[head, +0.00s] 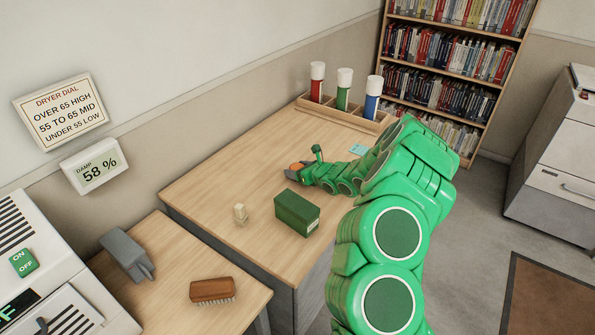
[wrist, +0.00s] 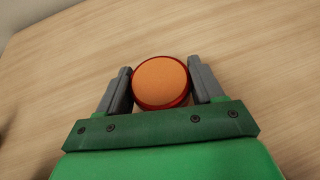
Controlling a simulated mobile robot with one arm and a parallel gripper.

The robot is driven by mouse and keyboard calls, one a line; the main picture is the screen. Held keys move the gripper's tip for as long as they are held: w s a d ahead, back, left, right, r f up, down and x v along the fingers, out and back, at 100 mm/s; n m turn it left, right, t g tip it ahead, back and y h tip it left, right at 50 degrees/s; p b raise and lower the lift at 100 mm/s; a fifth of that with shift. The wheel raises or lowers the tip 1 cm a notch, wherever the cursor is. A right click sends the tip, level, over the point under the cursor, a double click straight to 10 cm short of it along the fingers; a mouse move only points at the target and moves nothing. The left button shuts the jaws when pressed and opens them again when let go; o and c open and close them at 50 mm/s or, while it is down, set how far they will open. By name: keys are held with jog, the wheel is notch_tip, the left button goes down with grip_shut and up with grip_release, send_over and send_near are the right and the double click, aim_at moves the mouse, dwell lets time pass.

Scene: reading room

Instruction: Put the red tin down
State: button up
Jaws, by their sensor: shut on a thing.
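The red tin (wrist: 160,82) is round, with a flat orange top and a red rim, and sits between the two grey fingers of my gripper (wrist: 161,86) in the wrist view. The fingers press on its left and right sides. In the head view the tin's orange top (head: 296,167) shows small at the end of my green arm, over the wooden desk (head: 215,180). My gripper (head: 298,168) is low there. I cannot tell whether the tin's base touches the desk, as its lower side is hidden.
A wooden rack (head: 343,119) with red, green and blue white-capped tubes stands at the back. A brown brush (head: 212,290) lies on the lower table. Desk left of my gripper is clear.

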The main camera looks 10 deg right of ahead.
jog(key=shift+f, duration=0.2)
jog(key=shift+f, duration=0.1)
jog(key=o, duration=1.1)
